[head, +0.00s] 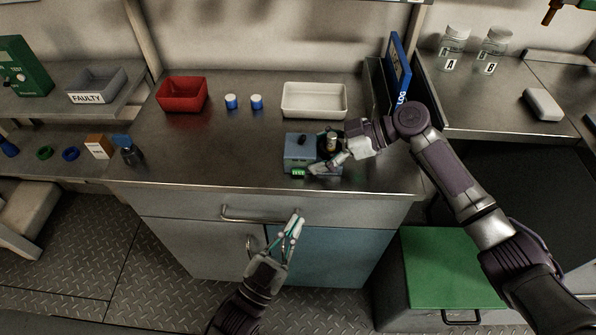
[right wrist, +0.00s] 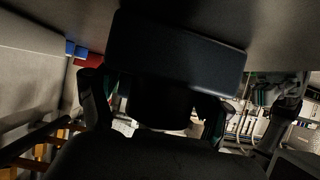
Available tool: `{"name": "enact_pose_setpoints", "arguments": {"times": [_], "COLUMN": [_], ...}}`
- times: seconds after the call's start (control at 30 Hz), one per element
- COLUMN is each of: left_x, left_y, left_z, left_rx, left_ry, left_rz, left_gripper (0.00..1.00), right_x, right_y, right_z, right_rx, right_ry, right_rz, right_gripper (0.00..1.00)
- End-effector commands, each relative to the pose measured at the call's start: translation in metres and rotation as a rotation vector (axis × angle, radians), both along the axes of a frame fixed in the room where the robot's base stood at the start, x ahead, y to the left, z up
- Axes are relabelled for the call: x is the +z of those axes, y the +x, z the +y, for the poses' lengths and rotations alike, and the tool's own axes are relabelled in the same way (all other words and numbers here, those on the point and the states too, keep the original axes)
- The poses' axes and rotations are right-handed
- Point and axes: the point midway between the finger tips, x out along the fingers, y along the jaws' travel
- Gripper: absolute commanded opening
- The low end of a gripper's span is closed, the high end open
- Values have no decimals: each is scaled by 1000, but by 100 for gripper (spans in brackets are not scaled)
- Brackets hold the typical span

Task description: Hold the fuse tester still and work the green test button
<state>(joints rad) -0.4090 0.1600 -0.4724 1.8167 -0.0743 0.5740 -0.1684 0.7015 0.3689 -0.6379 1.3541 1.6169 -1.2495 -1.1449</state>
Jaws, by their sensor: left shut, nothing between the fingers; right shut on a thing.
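The fuse tester (head: 298,148), a small blue-grey box, stands near the front edge of the steel worktop. A small bright green part (head: 298,172) shows low on its front; I cannot tell whether this is the test button. A dark upright cylinder (head: 331,141) stands on its right side. My right gripper (head: 333,162) is at the tester's right side, shut on it and hiding part of it. In the right wrist view a dark block (right wrist: 180,48) lies in front of the fingers. My left gripper (head: 295,222) is shut and empty, below the worktop edge before the drawer.
Behind the tester are a red bin (head: 182,95), two blue-and-white cylinders (head: 231,102) and a white tray (head: 314,101). A blue LOG binder (head: 397,66) stands at right. The drawer handle (head: 245,219) is beside my left gripper. The worktop's left front is clear.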

Motion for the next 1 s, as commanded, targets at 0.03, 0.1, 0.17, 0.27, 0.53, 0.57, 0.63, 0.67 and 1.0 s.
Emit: {"name": "enact_pose_setpoints", "arguments": {"times": [0.03,0.1,0.17,0.27,0.53,0.57,0.63,0.67,1.0], "left_x": [4,6,7,6,6,7,6,6,6], "left_y": [-1,-2,-2,-2,4,6,13,17,65], "left_z": [0,-1,-1,-1,-1,-1,0,-1,0], "left_rx": [-2,-2,-2,-2,-2,-2,-2,-2,-2], "left_ry": [-5,-7,-8,-7,-6,-6,-6,-6,-7], "left_rz": [-10,-16,-17,-16,-17,-17,-17,-17,-16], "left_gripper": [0,0,0,0,0,0,0,0,0], "right_x": [-1,-1,-1,-1,-1,-1,-1,-1,-1], "right_y": [0,0,0,0,0,0,0,0,0], "right_z": [0,0,0,0,0,0,0,0,0], "right_rx": [0,0,0,0,0,0,0,0,0], "right_ry": [-2,-2,-2,-2,-2,-2,-2,-2,-1], "right_rz": [1,1,1,1,1,1,1,1,1], "right_gripper": [60,60,60,60,60,60,60,60,60]}}
